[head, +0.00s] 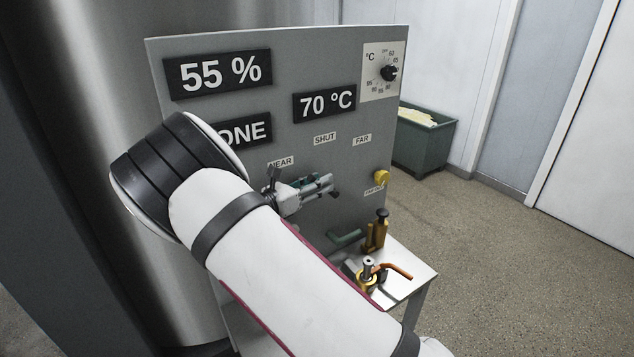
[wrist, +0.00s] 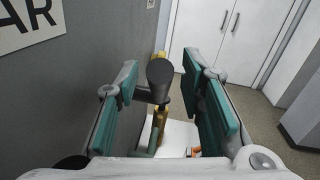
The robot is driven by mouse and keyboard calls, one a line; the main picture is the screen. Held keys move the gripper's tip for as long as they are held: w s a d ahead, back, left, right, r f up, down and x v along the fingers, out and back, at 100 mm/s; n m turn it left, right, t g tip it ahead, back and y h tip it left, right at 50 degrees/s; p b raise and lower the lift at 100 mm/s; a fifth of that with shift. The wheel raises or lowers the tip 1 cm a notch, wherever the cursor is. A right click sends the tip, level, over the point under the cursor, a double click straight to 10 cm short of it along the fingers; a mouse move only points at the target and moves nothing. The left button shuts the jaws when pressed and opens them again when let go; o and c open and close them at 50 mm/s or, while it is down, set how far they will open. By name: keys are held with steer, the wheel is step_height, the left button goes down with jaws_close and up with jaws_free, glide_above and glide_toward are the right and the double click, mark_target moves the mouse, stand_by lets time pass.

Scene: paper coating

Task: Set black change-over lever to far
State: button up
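The black change-over lever, with its rounded knob (wrist: 160,74), sticks out from the grey panel (wrist: 100,40) in the wrist view. My gripper (wrist: 161,88) is open, with one teal-padded finger on each side of the knob and a gap on both sides. In the head view my gripper (head: 320,187) is at the panel, below the SHUT label (head: 325,138) and right of the partly covered NEAR label (head: 281,162). The FAR label (head: 362,140) is further right. My gripper and arm hide most of the lever there.
A yellow knob (head: 382,177) is right of my gripper. Below stand a brass valve with a black top (head: 376,232), a green handle (head: 345,238) and an orange lever (head: 393,268) by a small metal table (head: 420,276). A temperature dial (head: 389,73) is upper right.

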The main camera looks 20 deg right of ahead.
steer(key=shift+c, duration=0.6)
jaws_close()
